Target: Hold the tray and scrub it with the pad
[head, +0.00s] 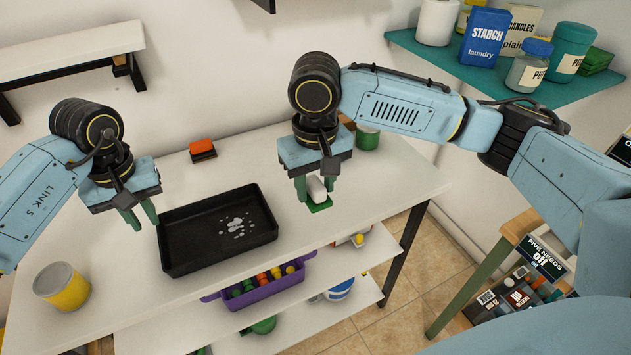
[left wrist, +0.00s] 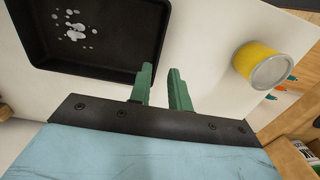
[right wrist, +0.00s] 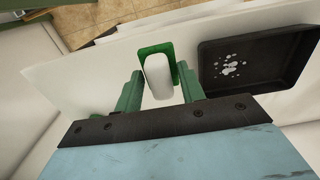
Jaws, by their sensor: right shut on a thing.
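A black rectangular tray (head: 188,258) with white foamy spots on its floor lies on the white table; it also shows in the left wrist view (left wrist: 112,62) and right wrist view (right wrist: 290,88). My left gripper (head: 141,217) is just left of the tray, its green fingers apart and nothing between them (left wrist: 163,82). My right gripper (head: 315,187) is right of the tray, shut on the white grip of the green scrub pad (head: 320,205). The pad shows between the fingers in the right wrist view (right wrist: 158,76). Whether it touches the table is unclear.
A yellow can (head: 62,288) stands at the table's left. An orange-and-black block (head: 202,149) and a green can (head: 367,137) are toward the back. A purple bin (head: 262,288) sits on the shelf below. Table between tray and pad is clear.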

